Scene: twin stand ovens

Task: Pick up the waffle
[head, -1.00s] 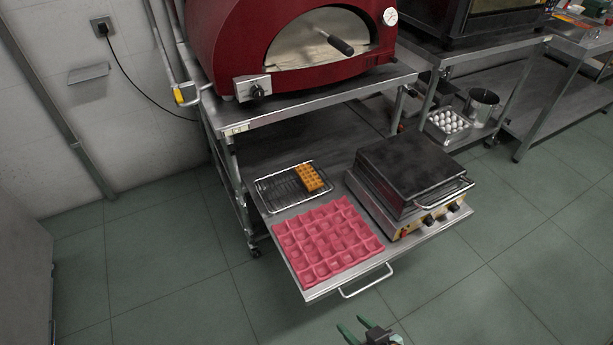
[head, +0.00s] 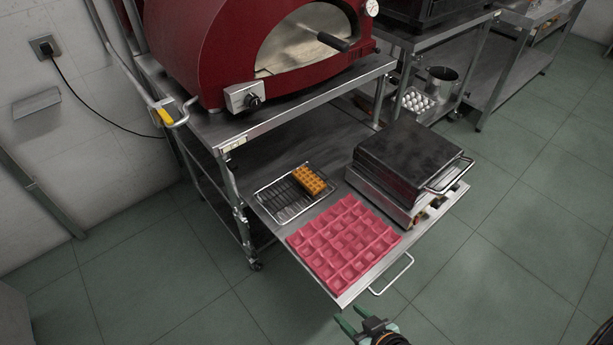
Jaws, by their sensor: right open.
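The golden-brown waffle (head: 309,180) lies at the right end of a wire rack tray (head: 270,194) on the pulled-out lower shelf of the oven stand. My right gripper (head: 357,322) is at the bottom edge of the view, with its green fingers apart and nothing between them. It is in front of the shelf, well short of the waffle. My left gripper is not in view.
A pink mould mat (head: 343,243) lies on the shelf between my right gripper and the waffle. A black-topped waffle iron (head: 408,158) stands right of the tray. The shelf has a front handle (head: 392,276). A red oven (head: 215,50) stands above.

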